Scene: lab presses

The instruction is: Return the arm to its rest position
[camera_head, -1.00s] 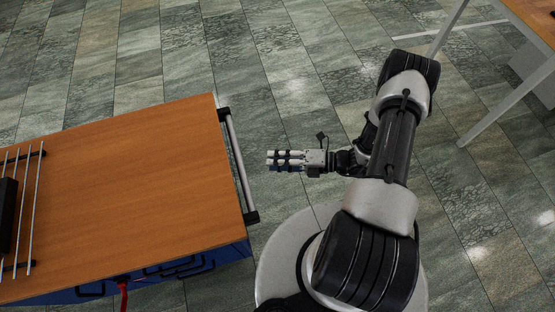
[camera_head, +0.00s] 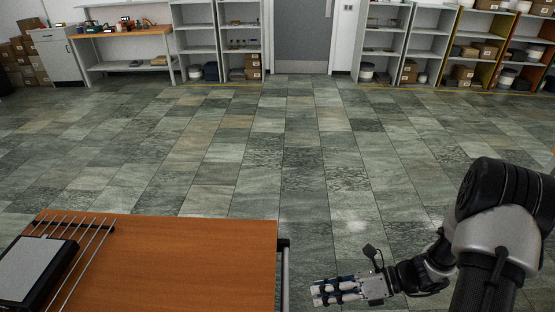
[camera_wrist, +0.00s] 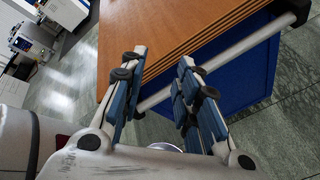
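My arm is folded at the lower right of the head view. My gripper (camera_head: 318,292) points left there, just off the right side of the orange-topped table (camera_head: 190,262). In the wrist view my gripper (camera_wrist: 160,70) has its two blue-and-grey fingers apart, with nothing between them. The table's corner, its metal side rail (camera_wrist: 225,57) and the blue body (camera_wrist: 240,80) beneath lie beyond the fingers. The gripper appears apart from the table.
A wire rack (camera_head: 85,262) with a dark tray-like object (camera_head: 32,268) sits on the table's left. Open tiled floor (camera_head: 270,150) stretches beyond. Shelves (camera_head: 215,40), a grey door (camera_head: 302,35) and a workbench (camera_head: 125,38) line the far wall.

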